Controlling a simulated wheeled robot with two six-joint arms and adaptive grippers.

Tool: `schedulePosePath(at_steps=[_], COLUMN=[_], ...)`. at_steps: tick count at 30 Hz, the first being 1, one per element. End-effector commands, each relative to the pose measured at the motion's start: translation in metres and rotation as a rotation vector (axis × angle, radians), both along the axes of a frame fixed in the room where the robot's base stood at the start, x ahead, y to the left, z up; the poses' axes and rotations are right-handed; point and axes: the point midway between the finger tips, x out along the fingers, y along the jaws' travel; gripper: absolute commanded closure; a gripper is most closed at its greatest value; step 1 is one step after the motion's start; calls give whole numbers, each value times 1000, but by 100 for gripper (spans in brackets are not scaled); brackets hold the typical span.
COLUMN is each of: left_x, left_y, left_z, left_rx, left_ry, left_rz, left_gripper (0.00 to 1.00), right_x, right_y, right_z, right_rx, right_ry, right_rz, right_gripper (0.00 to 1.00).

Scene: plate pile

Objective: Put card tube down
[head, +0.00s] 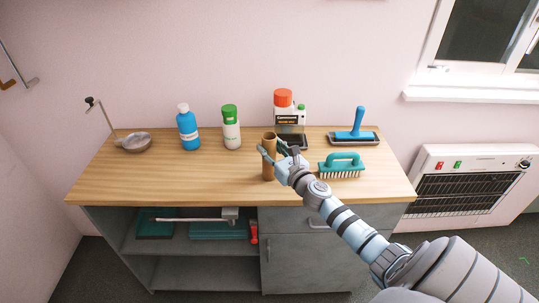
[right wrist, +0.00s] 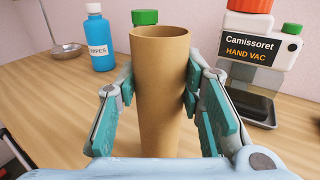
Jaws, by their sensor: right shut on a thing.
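The card tube (head: 268,164) is a plain brown, open-topped cylinder standing upright over the front middle of the wooden worktop (head: 190,186). My right gripper (head: 271,151) comes in from the right and is shut on the tube. In the right wrist view the teal finger pads of the gripper (right wrist: 160,100) sit on both sides of the tube (right wrist: 158,85). The tube's lower end is hidden there by my gripper. I cannot tell whether its base touches the worktop. My left gripper is not in view.
Behind the tube are a blue bottle (head: 189,130), a green-capped bottle (head: 231,132) and a hand vac (head: 290,115). A teal brush (head: 342,170) and a blue-handled tool (head: 357,125) lie to the right. A metal bowl (head: 133,146) is at left. The front left worktop is clear.

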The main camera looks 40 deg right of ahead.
Motion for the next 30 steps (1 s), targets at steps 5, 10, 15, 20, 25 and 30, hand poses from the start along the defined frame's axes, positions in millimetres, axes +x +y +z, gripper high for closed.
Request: schedulePosePath(at_steps=[5, 10, 15, 20, 25, 30], left_x=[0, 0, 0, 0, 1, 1], left_y=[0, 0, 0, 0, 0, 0], left_z=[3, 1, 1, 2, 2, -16], left_rx=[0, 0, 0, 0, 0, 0], left_ry=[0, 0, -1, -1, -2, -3], left_rz=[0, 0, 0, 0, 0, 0], left_gripper=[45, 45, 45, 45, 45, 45], right_x=[0, 0, 0, 0, -10, -50], right_y=[0, 0, 0, 0, 1, 7], right_z=[2, 0, 0, 1, 2, -1], right_rx=[1, 1, 1, 1, -4, -6], right_ry=[2, 2, 2, 2, 3, 5], right_rz=[-1, -1, -1, -1, 0, 4], right_gripper=[80, 54, 45, 45, 45, 45])
